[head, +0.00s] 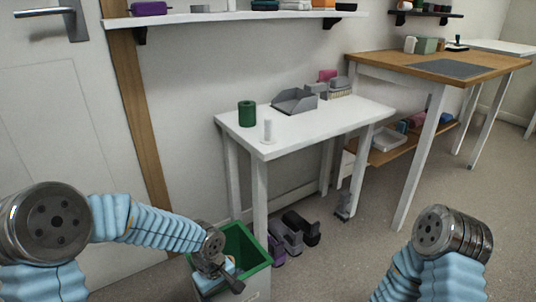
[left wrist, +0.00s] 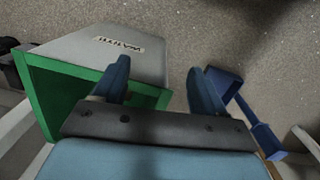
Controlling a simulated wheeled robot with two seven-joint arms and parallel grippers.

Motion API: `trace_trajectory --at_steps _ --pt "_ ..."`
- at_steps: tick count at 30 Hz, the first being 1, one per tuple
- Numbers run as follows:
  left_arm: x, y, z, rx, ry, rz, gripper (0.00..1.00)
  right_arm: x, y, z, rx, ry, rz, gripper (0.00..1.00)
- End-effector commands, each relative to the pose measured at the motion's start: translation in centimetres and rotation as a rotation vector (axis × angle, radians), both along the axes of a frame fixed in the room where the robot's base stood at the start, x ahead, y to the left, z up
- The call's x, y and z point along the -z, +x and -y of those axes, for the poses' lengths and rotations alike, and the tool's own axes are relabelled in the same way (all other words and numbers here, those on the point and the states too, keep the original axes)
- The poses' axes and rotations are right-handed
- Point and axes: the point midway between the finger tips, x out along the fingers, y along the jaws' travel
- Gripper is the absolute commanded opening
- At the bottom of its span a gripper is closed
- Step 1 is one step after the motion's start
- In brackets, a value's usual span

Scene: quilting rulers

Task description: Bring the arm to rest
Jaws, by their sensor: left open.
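My left arm comes in from the left in the head view, with its forearm in a light blue sleeve. My left gripper (head: 226,272) overlaps the near part of a bin with a green rim (head: 250,238). In the left wrist view my left gripper (left wrist: 162,82) has two blue fingers spread apart with nothing between them. One finger overlaps the edge of the bin (left wrist: 75,68); the other is over the floor. How high the gripper is above the bin is hard to tell. My right arm shows at the lower right of the head view; its gripper is out of frame.
A wooden table (head: 400,63) stands at the right. A blue object (left wrist: 225,84) lies beyond the fingers.

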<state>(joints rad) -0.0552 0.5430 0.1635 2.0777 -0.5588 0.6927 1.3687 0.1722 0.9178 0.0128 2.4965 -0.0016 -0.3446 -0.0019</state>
Motion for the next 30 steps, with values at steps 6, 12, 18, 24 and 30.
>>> trace_trajectory --at_steps 6,12,18,24,30 --pt "3.5 -1.9 1.1 0.105 -0.105 -0.018 0.72 0.0 0.0 0.0 0.0 0.0 -0.001 0.43" --pt "7.9 -4.6 2.2 0.225 -0.233 0.004 0.72 0.0 -0.1 0.0 0.0 0.0 -0.001 0.43" --pt "12.5 -8.1 2.4 0.34 -0.319 0.082 0.72 0.0 -0.1 0.0 0.0 0.0 -0.001 0.43" --pt "16.8 -12.5 0.6 0.467 -0.283 0.181 0.72 0.0 -0.1 0.0 0.0 0.0 -0.001 0.43" --pt "11.7 -13.1 0.2 0.513 -0.253 0.211 0.72 -5.7 -0.1 -0.2 -0.004 0.001 0.001 0.43"
